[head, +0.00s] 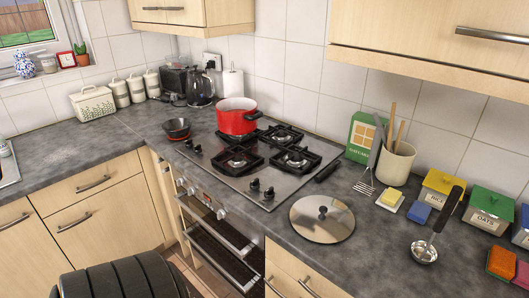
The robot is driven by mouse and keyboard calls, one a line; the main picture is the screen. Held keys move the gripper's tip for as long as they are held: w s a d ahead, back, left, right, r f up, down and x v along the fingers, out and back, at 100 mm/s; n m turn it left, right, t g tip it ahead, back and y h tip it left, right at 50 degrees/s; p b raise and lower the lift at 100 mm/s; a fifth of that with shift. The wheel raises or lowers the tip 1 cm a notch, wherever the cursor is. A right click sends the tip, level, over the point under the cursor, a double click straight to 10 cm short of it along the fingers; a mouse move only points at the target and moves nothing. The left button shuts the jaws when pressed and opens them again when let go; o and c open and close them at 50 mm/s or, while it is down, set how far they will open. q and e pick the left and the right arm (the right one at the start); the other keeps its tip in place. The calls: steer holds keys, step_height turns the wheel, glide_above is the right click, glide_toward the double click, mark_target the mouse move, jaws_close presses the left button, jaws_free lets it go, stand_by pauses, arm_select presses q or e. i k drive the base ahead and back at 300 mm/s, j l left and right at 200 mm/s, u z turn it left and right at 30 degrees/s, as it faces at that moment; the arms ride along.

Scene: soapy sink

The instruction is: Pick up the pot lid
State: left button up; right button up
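The pot lid (322,219) is a round, shiny metal disc with a dark knob in its middle. It lies flat on the grey counter (374,262), to the right of the gas hob (258,187) and near the counter's front edge. A red pot (237,118) with a black handle stands on a back burner of the hob, and its top appears open. Neither of my grippers shows in the head view.
A ladle (425,252), a sponge (391,197) on a white dish and a utensil crock (396,163) stand right of the lid. A fork-like utensil (365,187) lies behind it. Cupboards (440,45) overhang the back. Counter in front of the ladle is clear.

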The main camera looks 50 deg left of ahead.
mark_target(319, 218)
steer(key=u, duration=1.15)
steer(key=j, duration=0.35)
steer(key=i+z, duration=0.05)
